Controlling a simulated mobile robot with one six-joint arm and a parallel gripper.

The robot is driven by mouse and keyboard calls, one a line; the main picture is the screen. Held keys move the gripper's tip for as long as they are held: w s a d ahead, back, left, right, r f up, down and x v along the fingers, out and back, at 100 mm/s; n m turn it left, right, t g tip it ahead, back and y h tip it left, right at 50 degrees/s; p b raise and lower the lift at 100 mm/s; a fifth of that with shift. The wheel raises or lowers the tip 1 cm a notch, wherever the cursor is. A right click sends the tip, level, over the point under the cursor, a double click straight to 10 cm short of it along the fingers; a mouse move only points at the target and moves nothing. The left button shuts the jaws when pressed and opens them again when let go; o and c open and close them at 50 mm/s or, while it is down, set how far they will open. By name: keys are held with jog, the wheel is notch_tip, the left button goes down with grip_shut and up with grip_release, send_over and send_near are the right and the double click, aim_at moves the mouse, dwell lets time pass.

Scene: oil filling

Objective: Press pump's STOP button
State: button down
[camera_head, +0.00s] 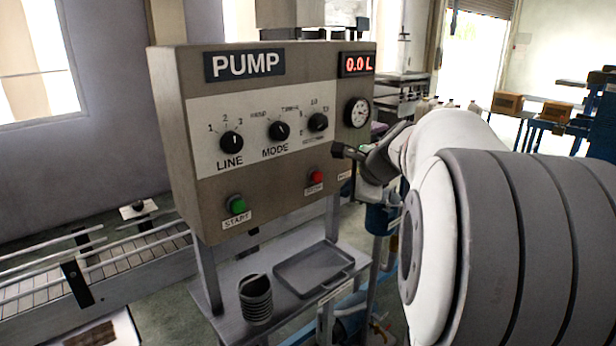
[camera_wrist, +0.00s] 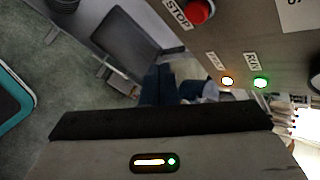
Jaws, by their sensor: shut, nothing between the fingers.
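The pump panel (camera_head: 180,130) is a grey-beige box with a PUMP sign, dials and a red 0.0 L display. The red STOP button (camera_head: 316,176) is at its lower right, above a small label. The wrist view shows the button (camera_wrist: 197,11) at the top edge, beside its STOP label (camera_wrist: 176,12). The green START button (camera_head: 236,204) is at the lower left. My gripper (camera_head: 340,150) is shut and empty near the panel's lower right, above and right of STOP in the picture, apart from the button. The gripper and arm cover part of the panel's right edge.
An orange lamp (camera_wrist: 227,81) and a green RUN lamp (camera_wrist: 260,83) glow on the panel. Below stands a table with a grey tray (camera_head: 313,267) and a dark ribbed cup (camera_head: 256,300). A conveyor (camera_head: 110,262) runs at left. Space directly before STOP looks clear.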

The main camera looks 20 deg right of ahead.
aim_at(320, 182)
jog(key=shift+w+a+p, duration=0.3)
jog(key=shift+w+a, duration=0.05)
jog(key=shift+w, duration=0.55)
jog(key=shift+w+a+p, duration=0.3)
jog(key=shift+w, duration=0.6)
jog(key=shift+w+a+p, duration=0.3)
jog(key=shift+w+a, duration=0.05)
jog(key=shift+w, duration=0.55)
jog(key=shift+w, duration=0.1)
jog(key=shift+w+a, duration=0.1)
jog(key=shift+w, duration=0.3)
jog(key=shift+w+a+p, duration=0.2)
jog(key=shift+w+p, duration=0.3)
jog(key=shift+p, duration=0.05)
dwell(0.5)
dwell(0.3)
jog(key=shift+s+d+b, duration=0.3)
jog(key=shift+s+b, duration=0.15)
jog(key=shift+s, duration=0.45)
